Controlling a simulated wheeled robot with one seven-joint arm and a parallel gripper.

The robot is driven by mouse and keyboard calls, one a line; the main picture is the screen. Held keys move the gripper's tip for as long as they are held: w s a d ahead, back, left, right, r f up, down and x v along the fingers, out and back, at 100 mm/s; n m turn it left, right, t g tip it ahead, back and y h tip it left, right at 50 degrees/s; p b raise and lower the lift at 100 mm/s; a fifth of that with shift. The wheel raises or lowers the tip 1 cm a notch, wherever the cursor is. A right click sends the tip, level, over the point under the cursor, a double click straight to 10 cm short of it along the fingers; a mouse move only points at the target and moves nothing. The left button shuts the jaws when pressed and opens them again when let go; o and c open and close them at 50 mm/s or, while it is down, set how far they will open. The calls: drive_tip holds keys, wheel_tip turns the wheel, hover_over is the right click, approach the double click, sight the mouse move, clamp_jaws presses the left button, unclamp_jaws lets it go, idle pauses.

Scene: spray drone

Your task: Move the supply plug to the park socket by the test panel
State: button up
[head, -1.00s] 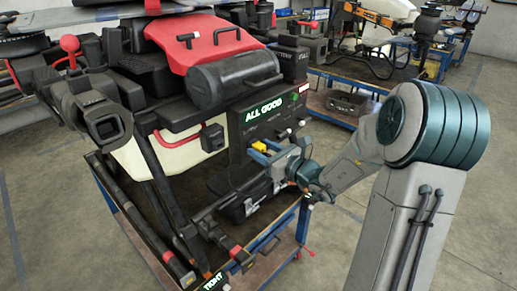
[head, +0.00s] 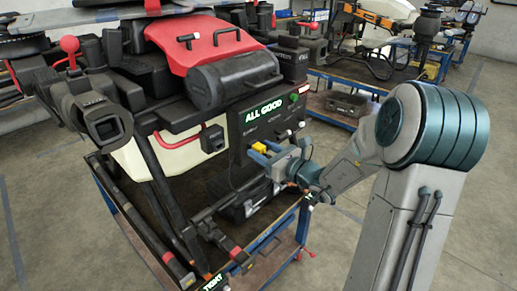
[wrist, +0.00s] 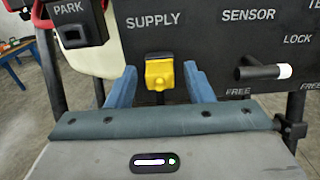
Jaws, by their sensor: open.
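The yellow supply plug (wrist: 159,74) sits at the black socket under the SUPPLY label on the dark test panel (wrist: 222,50). It also shows small in the head view (head: 258,147). My gripper (wrist: 160,88) is open, with one blue finger left and one right of the plug. I see gaps between plug and fingers in the wrist view, the right one narrower. The park socket, a black block marked PARK (wrist: 82,25), is at the upper left, beside the panel. The panel (head: 250,128) shows a green ALL GOOD display in the head view.
A handle with a white tip (wrist: 265,72) sticks out of the panel on the right. The drone's black legs and arms (head: 160,185) stand left of the panel on a blue-framed cart (head: 283,236). Open floor (head: 440,240) lies at right.

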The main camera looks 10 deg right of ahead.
idle(0.3)
clamp_jaws()
drive_tip(key=shift+d, duration=0.1)
drive_tip(key=shift+v, duration=2.9)
